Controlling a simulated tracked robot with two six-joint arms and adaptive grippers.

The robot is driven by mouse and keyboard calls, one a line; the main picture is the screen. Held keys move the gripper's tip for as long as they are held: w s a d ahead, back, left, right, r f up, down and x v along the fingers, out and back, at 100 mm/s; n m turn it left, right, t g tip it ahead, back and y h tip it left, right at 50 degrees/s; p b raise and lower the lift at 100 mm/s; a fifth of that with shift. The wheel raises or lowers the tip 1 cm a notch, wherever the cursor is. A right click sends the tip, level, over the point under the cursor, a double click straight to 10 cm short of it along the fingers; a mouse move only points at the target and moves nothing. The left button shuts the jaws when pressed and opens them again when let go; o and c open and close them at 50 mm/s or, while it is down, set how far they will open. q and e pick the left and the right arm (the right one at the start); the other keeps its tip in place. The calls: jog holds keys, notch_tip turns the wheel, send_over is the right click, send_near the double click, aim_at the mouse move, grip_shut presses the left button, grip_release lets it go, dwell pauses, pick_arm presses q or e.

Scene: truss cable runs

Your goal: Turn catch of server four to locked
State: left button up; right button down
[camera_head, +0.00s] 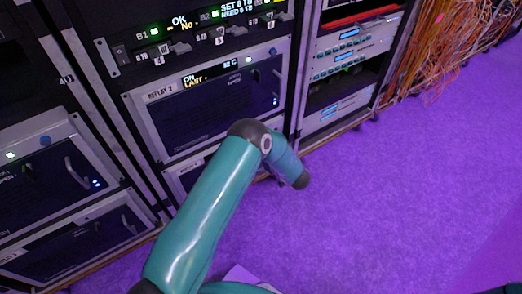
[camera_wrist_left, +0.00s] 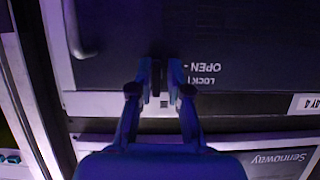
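In the left wrist view the server front shows upside down. Its label (camera_wrist_left: 305,103) is cut off and ends in a 4. A small dark catch (camera_wrist_left: 158,68) stands upright in the picture, beside the OPEN and LOCK marks (camera_wrist_left: 206,73). My left gripper (camera_wrist_left: 160,88) has one finger on each side of the catch, close against it, and seems shut on it. In the head view my teal arm covers part of a lower server (camera_head: 187,172) under REPLAY 2 (camera_head: 205,108). My right gripper is in neither view.
Another server stands in the left rack (camera_head: 55,165), with one more below it (camera_head: 85,243). A light-coloured unit stack (camera_head: 347,50) is at the right. Orange cables (camera_head: 435,50) hang at the far right. The purple floor (camera_head: 400,180) is clear.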

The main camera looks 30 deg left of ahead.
pick_arm(q)
jog(key=shift+o, duration=1.2)
jog(key=shift+f, duration=0.1)
jog(key=shift+w+d+r, duration=0.1)
jog(key=shift+r, duration=0.1)
jog(key=v, duration=1.1)
jog(key=shift+s+d, duration=0.2)
jog(key=shift+d, duration=0.15)
